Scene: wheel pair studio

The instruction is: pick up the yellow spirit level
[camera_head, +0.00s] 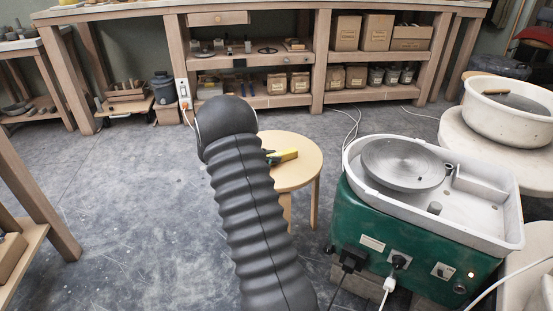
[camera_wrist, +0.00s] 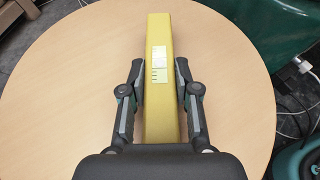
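The yellow spirit level (camera_wrist: 160,40) lies on the round wooden stool top (camera_wrist: 75,60), pointing away from me in the wrist view, with a pale label on its upper face. My gripper (camera_wrist: 159,66) is open, with one finger on each side of the level. A narrow gap shows at the left finger; the right finger is very close, and I cannot tell whether it touches. The level's near end is hidden by my gripper's body.
A green pottery wheel (camera_head: 415,235) with a white splash tray stands right of the stool. A second wheel with a white basin (camera_head: 508,108) is farther right. A workbench with shelves of boxes (camera_head: 345,32) lines the back. Cables lie behind; open floor (camera_head: 125,190) is at left.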

